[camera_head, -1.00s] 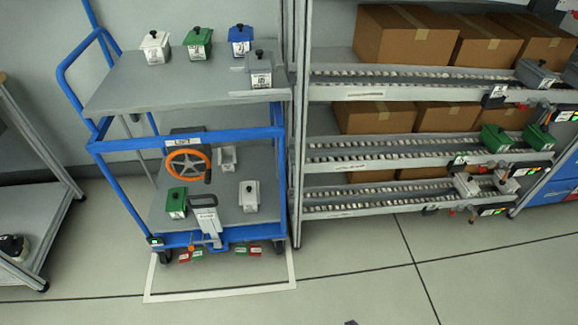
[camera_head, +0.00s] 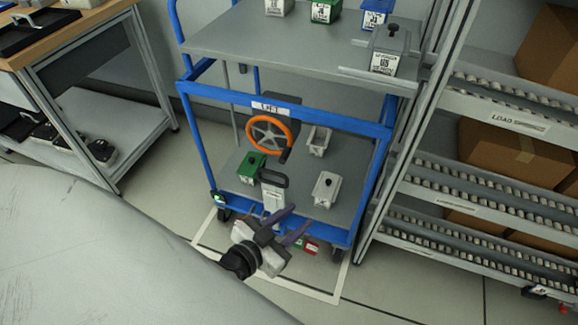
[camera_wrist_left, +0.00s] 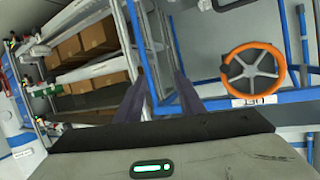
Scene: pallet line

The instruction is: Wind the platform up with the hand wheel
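The orange-rimmed hand wheel (camera_head: 268,135) with grey spokes sits on the blue cart frame below the LIFT label (camera_head: 269,108). The platform (camera_head: 300,50) is the cart's grey top deck, with several lidded bins on it. My left gripper (camera_head: 290,222) is in front of the cart, lower than the wheel and apart from it. Its two fingers are spread and empty. In the left wrist view the fingers (camera_wrist_left: 160,95) stand apart, and the wheel (camera_wrist_left: 253,73) is to their right. My right gripper is in neither view.
A roller rack (camera_head: 470,150) stands right of the cart. A workbench (camera_head: 75,45) is at left.

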